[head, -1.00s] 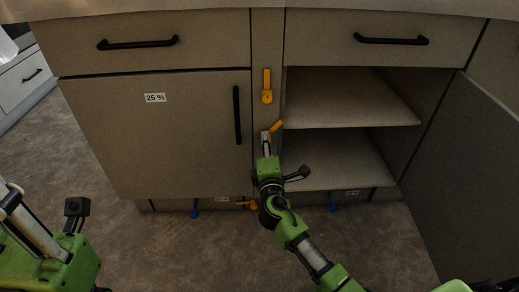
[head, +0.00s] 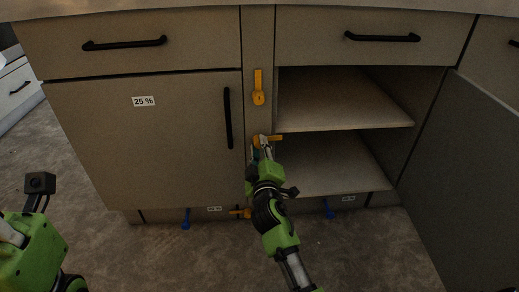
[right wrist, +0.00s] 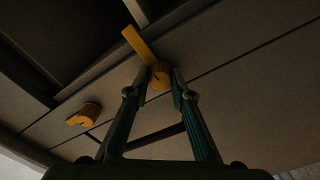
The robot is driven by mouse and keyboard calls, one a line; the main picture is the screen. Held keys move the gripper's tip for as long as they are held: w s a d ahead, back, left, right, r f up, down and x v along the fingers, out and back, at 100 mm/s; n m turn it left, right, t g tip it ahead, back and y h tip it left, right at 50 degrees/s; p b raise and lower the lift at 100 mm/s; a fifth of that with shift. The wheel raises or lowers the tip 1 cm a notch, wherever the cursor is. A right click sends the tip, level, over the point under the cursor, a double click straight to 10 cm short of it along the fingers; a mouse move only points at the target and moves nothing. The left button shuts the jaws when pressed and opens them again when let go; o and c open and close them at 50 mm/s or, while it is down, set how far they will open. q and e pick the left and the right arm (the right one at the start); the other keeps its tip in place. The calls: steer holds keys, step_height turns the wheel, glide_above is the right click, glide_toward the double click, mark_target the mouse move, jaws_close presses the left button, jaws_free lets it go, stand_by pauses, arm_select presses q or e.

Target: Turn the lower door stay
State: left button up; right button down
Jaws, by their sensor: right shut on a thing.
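The orange lower door stay (head: 274,138) sits on the narrow post between the closed left door and the open right compartment. In the head view its handle points right, roughly level. My right gripper (head: 260,141) is shut on this stay. In the right wrist view the stay (right wrist: 146,57) shows between the fingertips of the gripper (right wrist: 162,75), its handle reaching up and left beyond them. The fingers hide part of the stay in the head view. Only part of my left arm shows at the left edge; its fingers are out of view.
The upper orange stay (head: 258,88) stands upright above. Another orange piece (head: 241,213) and blue pieces (head: 186,219) are on the base strip. The left door (head: 150,140) is closed; the right door (head: 465,180) stands open. Floor in front is clear.

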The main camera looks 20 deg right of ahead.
steer(key=shift+f+m, duration=0.15)
steer(key=shift+m, duration=0.25)
steer(key=c, duration=1.8)
jaws_free()
steer(key=shift+s, duration=0.2)
steer(key=v, duration=0.7)
steer(key=shift+a, duration=0.1)
